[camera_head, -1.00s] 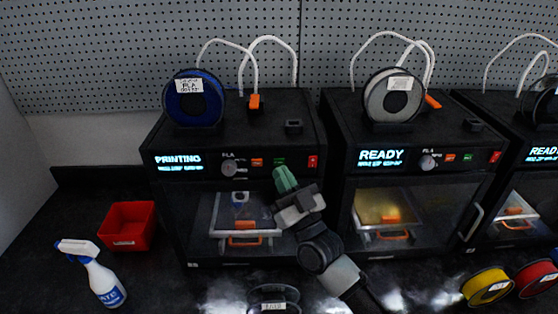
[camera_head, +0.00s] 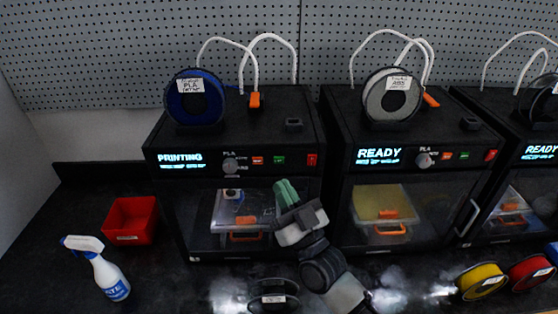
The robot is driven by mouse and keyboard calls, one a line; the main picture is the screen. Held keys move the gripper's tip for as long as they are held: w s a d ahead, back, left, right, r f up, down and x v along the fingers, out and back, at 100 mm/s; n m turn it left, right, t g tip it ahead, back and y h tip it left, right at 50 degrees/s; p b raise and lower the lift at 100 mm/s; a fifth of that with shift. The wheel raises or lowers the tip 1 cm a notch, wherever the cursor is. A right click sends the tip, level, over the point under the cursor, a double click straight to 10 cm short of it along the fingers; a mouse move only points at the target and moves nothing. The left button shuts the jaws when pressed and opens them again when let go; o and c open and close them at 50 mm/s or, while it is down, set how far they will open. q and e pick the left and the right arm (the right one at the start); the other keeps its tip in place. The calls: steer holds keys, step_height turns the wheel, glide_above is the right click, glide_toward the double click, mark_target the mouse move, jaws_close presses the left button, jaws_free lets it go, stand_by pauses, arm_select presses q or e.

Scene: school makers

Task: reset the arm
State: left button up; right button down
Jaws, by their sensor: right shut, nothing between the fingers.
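My right gripper (camera_head: 286,192) is in the lower middle of the head view, with its green fingertips pointing up. It is shut and empty, in front of the gap between the left printer (camera_head: 185,220) and the middle printer (camera_head: 345,205). The arm comes in from the bottom edge, right of centre. My left gripper is not in view.
A black spool (camera_head: 272,297) lies on the dark counter just left of my arm. A red bin (camera_head: 131,222) and a spray bottle (camera_head: 105,275) stand at the left. Yellow (camera_head: 482,281) and red (camera_head: 531,273) spools lie at the right. The counter between bottle and black spool is clear.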

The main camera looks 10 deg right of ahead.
steer(key=shift+f, duration=0.1)
steer(key=s+a+f+n+g, duration=0.2)
steer(key=s+f+g, duration=0.2)
steer(key=f+g, duration=0.35)
steer(key=s+d+f+m+g+h, duration=0.2)
steer(key=s+d+f+g+h, duration=0.35)
steer(key=s, duration=0.55)
steer(key=s+d+f+m+g+h, duration=0.25)
steer(key=s+d+f+g, duration=0.35)
steer(key=s+f, duration=0.4)
step_height(320, 180, down, 25)
steer(key=a+g+b, duration=0.1)
steer(key=g+b, duration=0.1)
steer(key=s+d+f+g+b, duration=0.1)
steer(key=s+d+f+b, duration=0.1)
steer(key=s+f, duration=1.6)
step_height(320, 180, down, 2)
steer(key=shift+d+n+g+b, duration=0.3)
steer(key=shift+d+n+g, duration=0.1)
steer(key=shift+n, duration=0.05)
